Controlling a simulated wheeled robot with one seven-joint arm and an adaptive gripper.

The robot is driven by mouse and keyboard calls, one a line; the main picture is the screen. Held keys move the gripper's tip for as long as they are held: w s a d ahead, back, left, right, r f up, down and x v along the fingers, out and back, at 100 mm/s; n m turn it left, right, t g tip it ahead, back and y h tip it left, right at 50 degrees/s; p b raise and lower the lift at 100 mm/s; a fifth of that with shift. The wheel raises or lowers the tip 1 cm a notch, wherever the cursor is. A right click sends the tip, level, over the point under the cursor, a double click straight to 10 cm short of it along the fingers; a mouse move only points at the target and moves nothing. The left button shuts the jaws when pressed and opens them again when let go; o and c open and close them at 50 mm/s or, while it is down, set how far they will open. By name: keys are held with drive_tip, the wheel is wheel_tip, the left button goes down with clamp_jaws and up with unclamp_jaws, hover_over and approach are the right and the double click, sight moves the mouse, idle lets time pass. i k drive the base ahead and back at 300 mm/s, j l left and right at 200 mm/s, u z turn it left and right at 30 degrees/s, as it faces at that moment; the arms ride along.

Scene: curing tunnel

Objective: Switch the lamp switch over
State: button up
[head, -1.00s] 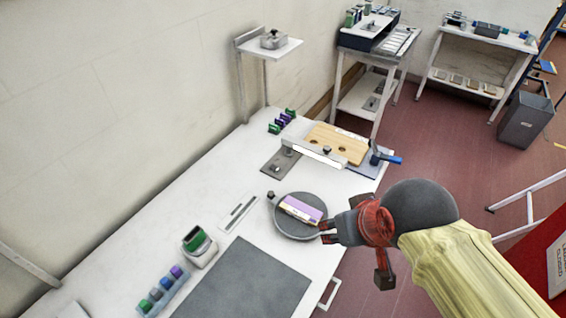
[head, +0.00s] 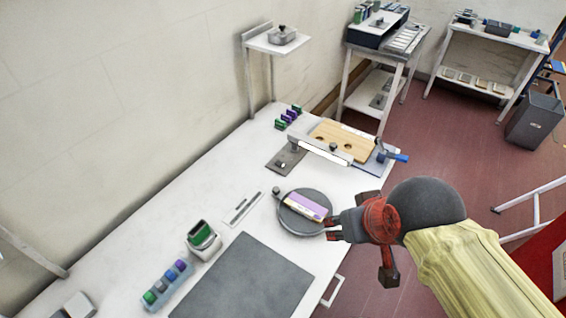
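A white lamp bar (head: 318,151) spans the far part of the white table, over a grey plate and a wooden board. A small pale knob or toggle (head: 282,164) stands on the grey plate (head: 288,157) at the bar's left end; it may be the lamp switch, but it is too small to tell its position. My gripper (head: 331,229) is at the right rim of a round grey turntable (head: 292,222), nearer than the lamp bar. Its two dark fingers look apart, with nothing seen between them. A purple and cream block (head: 305,206) lies on the turntable.
A wooden board (head: 343,141) and a blue-handled tool (head: 392,155) lie beyond the lamp bar.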

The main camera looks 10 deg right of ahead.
sight(278, 164)
drive_tip(key=i+l, duration=0.3)
drive_tip(key=l, duration=0.2)
drive_tip(key=i+l+z, duration=0.1)
drive_tip(key=i+l, duration=0.25)
drive_tip(key=l, duration=0.2)
